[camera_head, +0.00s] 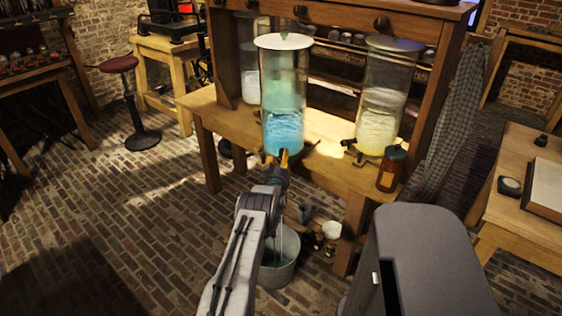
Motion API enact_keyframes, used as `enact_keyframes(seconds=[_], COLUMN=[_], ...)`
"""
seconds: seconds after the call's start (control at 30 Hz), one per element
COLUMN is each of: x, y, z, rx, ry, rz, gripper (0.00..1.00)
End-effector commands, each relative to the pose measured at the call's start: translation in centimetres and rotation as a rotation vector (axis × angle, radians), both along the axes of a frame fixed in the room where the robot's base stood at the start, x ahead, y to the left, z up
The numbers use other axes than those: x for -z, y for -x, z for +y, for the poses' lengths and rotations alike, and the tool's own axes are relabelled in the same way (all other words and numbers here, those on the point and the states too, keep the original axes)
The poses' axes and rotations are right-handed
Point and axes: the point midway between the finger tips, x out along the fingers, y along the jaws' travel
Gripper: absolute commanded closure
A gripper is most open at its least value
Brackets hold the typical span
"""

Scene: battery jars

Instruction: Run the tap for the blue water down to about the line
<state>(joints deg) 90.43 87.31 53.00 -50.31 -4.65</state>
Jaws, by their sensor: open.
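A tall glass jar with a white lid (284,41) stands at the front edge of the wooden bench. Blue water (284,132) fills its lower part, with paler glass above. I cannot make out a marked line on it. My gripper (276,165) is open at the jar's base, by the tap. The tap is mostly hidden behind my gripper, and I cannot tell whether they touch. A metal bucket (282,274) stands on the floor below, partly hidden by my arm. A thin pale streak, perhaps running water, shows above the bucket.
A second jar with pale yellow liquid (377,132) and a brown bottle (391,168) stand to the right on the bench (330,172). Another jar is behind left. Small containers (331,230) are under the bench. A side table (525,222) stands at right.

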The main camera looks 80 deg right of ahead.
Motion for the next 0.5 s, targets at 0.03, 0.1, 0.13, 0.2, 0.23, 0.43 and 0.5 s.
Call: enact_keyframes(seconds=[0.03, 0.1, 0.13, 0.2, 0.23, 0.43, 0.5], x=[0.01, 0.01, 0.01, 0.01, 0.01, 0.01, 0.01], y=[0.00, 0.00, 0.00, 0.00, 0.00, 0.00, 0.00], z=[-0.03, -0.04, -0.04, -0.03, -0.03, -0.02, -0.02], rx=[0.000, 0.000, 0.000, 0.000, 0.000, 0.000, 0.000], ry=[0.000, 0.000, 0.000, 0.000, 0.000, 0.000, 0.000], rz=[0.000, 0.000, 0.000, 0.000, 0.000, 0.000, 0.000], gripper=[0.45, 0.45, 0.45, 0.45, 0.45, 0.55, 0.62])
